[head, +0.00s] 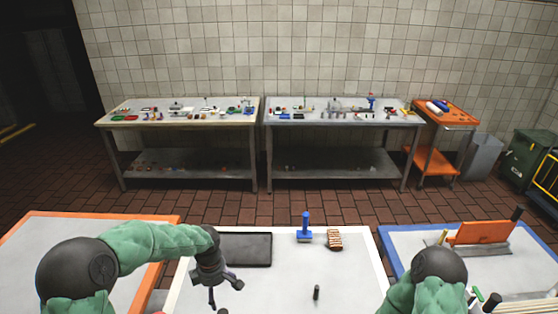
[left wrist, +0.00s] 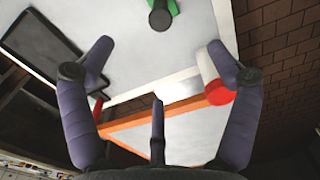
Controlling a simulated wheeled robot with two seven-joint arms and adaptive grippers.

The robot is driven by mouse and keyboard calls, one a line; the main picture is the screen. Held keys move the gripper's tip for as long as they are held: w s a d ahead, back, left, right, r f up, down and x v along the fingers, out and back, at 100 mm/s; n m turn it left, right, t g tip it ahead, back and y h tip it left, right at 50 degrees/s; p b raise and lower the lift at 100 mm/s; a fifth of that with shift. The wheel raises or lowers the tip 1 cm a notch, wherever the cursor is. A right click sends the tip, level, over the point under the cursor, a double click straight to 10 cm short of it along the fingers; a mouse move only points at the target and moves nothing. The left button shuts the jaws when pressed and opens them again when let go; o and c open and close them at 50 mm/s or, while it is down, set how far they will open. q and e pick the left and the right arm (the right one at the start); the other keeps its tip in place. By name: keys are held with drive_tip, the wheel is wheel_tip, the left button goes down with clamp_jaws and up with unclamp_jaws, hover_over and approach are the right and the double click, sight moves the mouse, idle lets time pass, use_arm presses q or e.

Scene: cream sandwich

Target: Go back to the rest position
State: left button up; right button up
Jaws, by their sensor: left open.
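My left gripper (head: 225,292) hangs over the left part of the white table (head: 285,280), just in front of a dark flat tray (head: 258,252). In the left wrist view its fingers (left wrist: 160,50) are spread wide with nothing held between them. A blue upright-handled tool (head: 305,229) stands at the table's back edge, beside a brown striped block (head: 335,240). A small dark upright cylinder (head: 316,292) stands nearer the front. My right arm is at the lower right; its gripper is out of the picture.
An orange-edged table (head: 60,228) is on the left. A blue-edged table (head: 400,245) with an orange plate (head: 480,233) is on the right. In the left wrist view, a red-and-white cylinder (left wrist: 219,93) is partly behind a finger. Two cluttered workbenches stand along the wall.

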use_arm(q)
drive_tip(key=s+d+f+m+h, duration=0.25)
drive_tip(key=s+f+m, duration=0.2)
drive_tip(key=f, duration=0.35)
drive_tip(key=s+d+f+m+h, duration=0.1)
drive_tip(key=s+d+f+m, duration=0.2)
drive_tip(key=s+f, duration=0.35)
drive_tip(key=s+d+f+m, duration=0.2)
drive_tip(key=s+f+m, duration=0.55)
drive_tip(key=s, duration=0.65)
drive_tip(key=w+a+b+x, duration=0.1)
drive_tip(key=a+b+x, duration=0.1)
drive_tip(key=b+x, duration=1)
drive_tip(key=shift+w+f+m+b, duration=0.3)
drive_tip(key=shift+f+b, duration=0.1)
drive_tip(key=shift+b, duration=0.25)
